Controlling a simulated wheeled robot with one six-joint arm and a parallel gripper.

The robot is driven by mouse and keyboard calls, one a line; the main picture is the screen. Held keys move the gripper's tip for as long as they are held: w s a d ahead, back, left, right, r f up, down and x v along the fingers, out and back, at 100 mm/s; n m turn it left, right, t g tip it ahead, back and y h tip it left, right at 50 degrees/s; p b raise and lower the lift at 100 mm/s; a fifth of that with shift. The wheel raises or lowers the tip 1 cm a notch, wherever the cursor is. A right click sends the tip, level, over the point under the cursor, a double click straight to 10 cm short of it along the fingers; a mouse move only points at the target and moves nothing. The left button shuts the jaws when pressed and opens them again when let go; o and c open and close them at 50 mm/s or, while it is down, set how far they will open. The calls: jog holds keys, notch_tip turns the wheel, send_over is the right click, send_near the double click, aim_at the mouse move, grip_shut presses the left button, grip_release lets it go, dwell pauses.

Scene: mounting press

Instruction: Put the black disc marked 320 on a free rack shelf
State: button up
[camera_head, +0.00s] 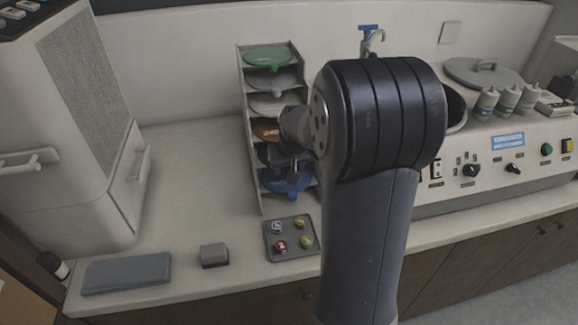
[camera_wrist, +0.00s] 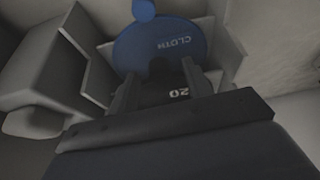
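The black disc (camera_wrist: 160,94) shows between my gripper's fingers in the wrist view. Only "20" of its mark can be read, and the fingers cover part of it. My gripper (camera_wrist: 158,76) has its two fingers apart, one on each side of the dark piece; whether they press on it cannot be told. In the head view my gripper (camera_head: 288,157) is at the rack's lower shelves, partly hidden by my arm. The rack (camera_head: 249,130) stands upright against the wall. A blue disc marked CLOTH (camera_wrist: 165,42) lies just beyond the fingers; in the head view it is on the lowest shelf (camera_head: 284,184).
Green (camera_head: 268,57), grey (camera_head: 272,81) and brown (camera_head: 265,130) discs fill shelves above. A tray with coloured round pieces (camera_head: 290,252) lies before the rack. A machine (camera_head: 85,120) stands left, a control console (camera_head: 500,160) right.

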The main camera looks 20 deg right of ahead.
jog(key=v, duration=1)
jog(key=shift+s+r, duration=0.2)
jog(key=shift+r, duration=0.15)
jog(key=shift+f, duration=0.1)
jog(key=x, duration=1)
jog(key=shift+w+f, duration=0.2)
jog(key=shift+f, duration=0.1)
jog(key=shift+r, duration=0.1)
jog(key=shift+r, duration=0.1)
